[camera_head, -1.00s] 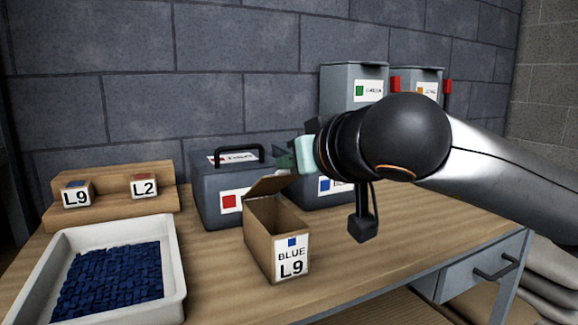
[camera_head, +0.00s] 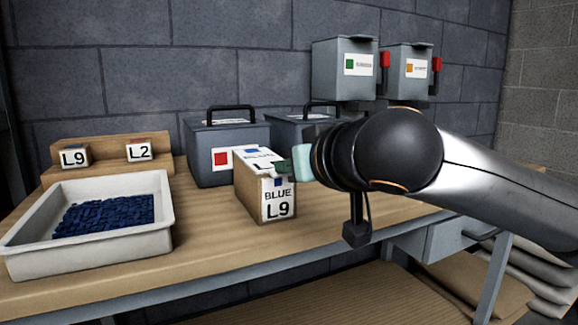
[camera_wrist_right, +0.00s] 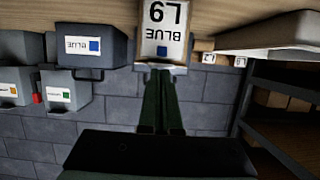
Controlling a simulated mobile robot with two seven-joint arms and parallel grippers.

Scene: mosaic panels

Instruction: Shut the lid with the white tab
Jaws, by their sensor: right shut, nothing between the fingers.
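The cardboard box (camera_head: 249,196) marked BLUE L9 stands on the table in the head view. Its lid (camera_head: 250,158) lies down over the opening and looks about level, with a white label on top. My right gripper (camera_head: 275,167) is shut and empty, with its fingers at the lid's right front part, partly covering it. Whether they touch it I cannot tell. In the right wrist view the shut green fingers (camera_wrist_right: 162,88) point at the box's labelled front (camera_wrist_right: 163,35), which appears upside down. A white tab cannot be told apart from the labels. My left gripper is out of view.
A white tray (camera_head: 150,242) of blue pieces stands at the left, before a wooden stand (camera_head: 107,148) with L9 and L2 tags. Dark cases, one with a red square (camera_head: 197,160), stand close behind the box. Grey bins (camera_head: 345,85) hang on the wall.

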